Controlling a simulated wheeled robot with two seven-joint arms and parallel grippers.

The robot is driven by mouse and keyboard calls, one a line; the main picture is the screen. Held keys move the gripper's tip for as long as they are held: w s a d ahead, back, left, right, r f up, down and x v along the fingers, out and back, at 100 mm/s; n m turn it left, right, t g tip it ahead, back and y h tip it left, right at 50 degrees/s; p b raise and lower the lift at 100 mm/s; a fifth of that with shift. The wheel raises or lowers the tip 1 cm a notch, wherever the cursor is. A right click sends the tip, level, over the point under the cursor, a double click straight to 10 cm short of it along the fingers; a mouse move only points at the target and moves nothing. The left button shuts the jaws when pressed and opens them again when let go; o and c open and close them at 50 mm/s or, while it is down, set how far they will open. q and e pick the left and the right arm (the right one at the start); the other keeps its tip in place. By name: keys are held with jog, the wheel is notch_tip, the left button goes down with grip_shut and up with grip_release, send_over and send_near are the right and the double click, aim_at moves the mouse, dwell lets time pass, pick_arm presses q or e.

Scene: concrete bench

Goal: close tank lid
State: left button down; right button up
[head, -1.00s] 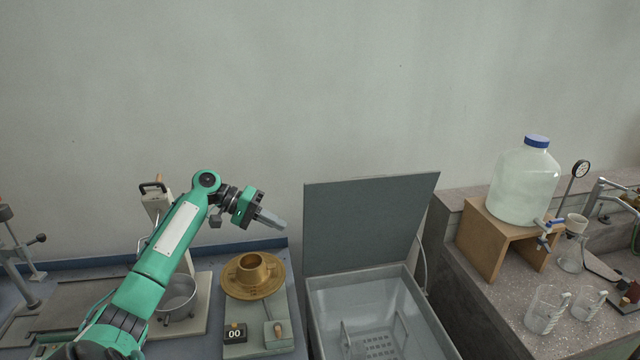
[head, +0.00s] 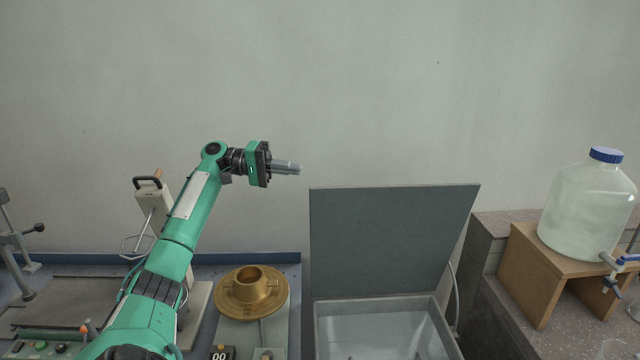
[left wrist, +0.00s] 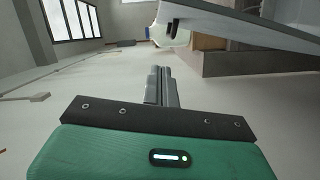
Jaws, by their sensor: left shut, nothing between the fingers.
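The tank lid (head: 390,240) is a flat grey panel standing open, nearly upright, at the back of the tank. The tank (head: 440,328) is a pale grey open box with its lower part cut off by the frame. My left gripper (head: 294,168) is shut and empty, pointing right, above and to the left of the lid's top left corner, apart from it. In the left wrist view the shut fingers (left wrist: 160,86) point ahead, and the lid's pale edge (left wrist: 245,22) crosses the upper right. My right gripper is not in view.
A brass ring-shaped fixture (head: 250,292) sits left of the tank on a bench device. A large clear bottle with a blue cap (head: 588,208) stands on a wooden stand (head: 535,275) at the right. The wall behind is bare. A cable runs along the lid's right side.

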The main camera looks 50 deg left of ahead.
pick_arm(q)
jog(key=w+d+p, duration=0.1)
jog(key=d+p, duration=0.1)
jog(key=d, duration=0.1)
jog(key=d+p, duration=0.2)
jog(key=d, duration=0.2)
jog(key=w+d+f+p, duration=0.1)
jog(key=d+p, duration=0.1)
jog(key=d, duration=0.1)
jog(key=shift+w+d, duration=0.3)
jog(key=shift+d, duration=0.1)
jog(key=shift+f, duration=0.1)
